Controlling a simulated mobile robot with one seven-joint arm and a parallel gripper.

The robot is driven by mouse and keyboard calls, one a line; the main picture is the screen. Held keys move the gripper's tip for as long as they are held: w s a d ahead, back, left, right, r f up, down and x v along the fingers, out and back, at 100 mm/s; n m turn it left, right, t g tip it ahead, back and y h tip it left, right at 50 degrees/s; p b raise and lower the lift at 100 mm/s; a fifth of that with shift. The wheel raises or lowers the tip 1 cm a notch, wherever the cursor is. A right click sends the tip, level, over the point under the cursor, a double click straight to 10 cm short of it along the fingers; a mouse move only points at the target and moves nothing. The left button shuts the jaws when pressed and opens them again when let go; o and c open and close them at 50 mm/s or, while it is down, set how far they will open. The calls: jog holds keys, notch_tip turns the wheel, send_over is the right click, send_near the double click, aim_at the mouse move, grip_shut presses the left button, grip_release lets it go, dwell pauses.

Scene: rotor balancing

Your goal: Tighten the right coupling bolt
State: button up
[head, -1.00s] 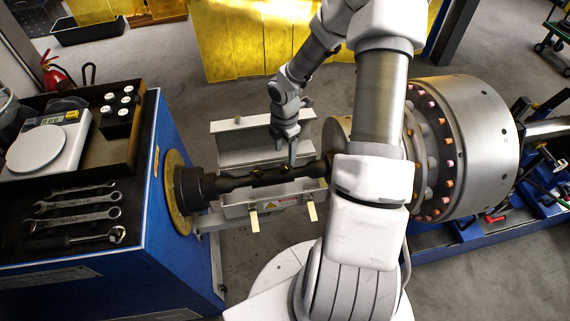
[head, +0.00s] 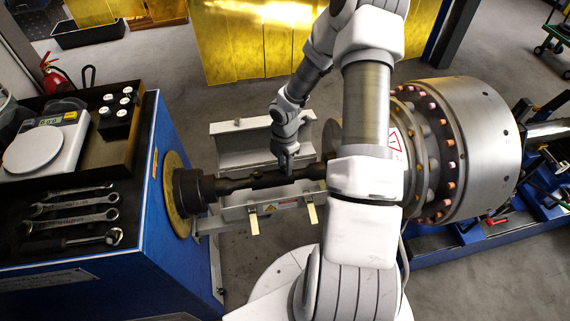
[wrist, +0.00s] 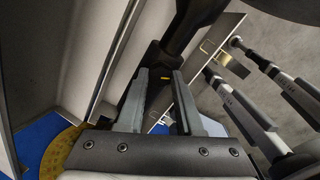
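The dark coupling shaft (head: 240,184) runs from the blue drive cabinet towards the large steel rotor in the head view. In the wrist view its dark body (wrist: 192,22) comes down from the top, and a dark part with a small yellow mark (wrist: 166,79) shows beyond the fingers. My gripper (head: 288,170) points down at the right half of the shaft; I cannot tell whether it touches it. In the wrist view my gripper's (wrist: 160,76) two grey fingers are apart, with nothing clearly held between them. I cannot make out the right coupling bolt; fingers and arm cover part of this area.
The steel rotor (head: 462,150) stands at the right, partly behind my arm. An open metal guard (head: 238,146) lies behind the shaft, with brass-coloured latches (head: 254,223) in front. Several wrenches (head: 78,214) and a scale (head: 36,149) sit on the cabinet. A yellow screen (head: 240,45) stands behind.

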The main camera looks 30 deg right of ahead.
grip_shut()
jog(key=shift+m, duration=0.4)
jog(key=m+b, duration=0.1)
jog(key=m, duration=0.3)
jog(key=shift+m, duration=0.4)
jog(key=m+b, duration=0.2)
jog(key=m, duration=0.4)
jog(key=m+b, duration=0.2)
jog(key=m, duration=0.4)
jog(key=shift+m, duration=0.3)
jog(key=m+b, duration=0.1)
jog(key=m, duration=0.3)
jog(key=shift+m+b, duration=0.35)
jog(key=shift+m, duration=0.05)
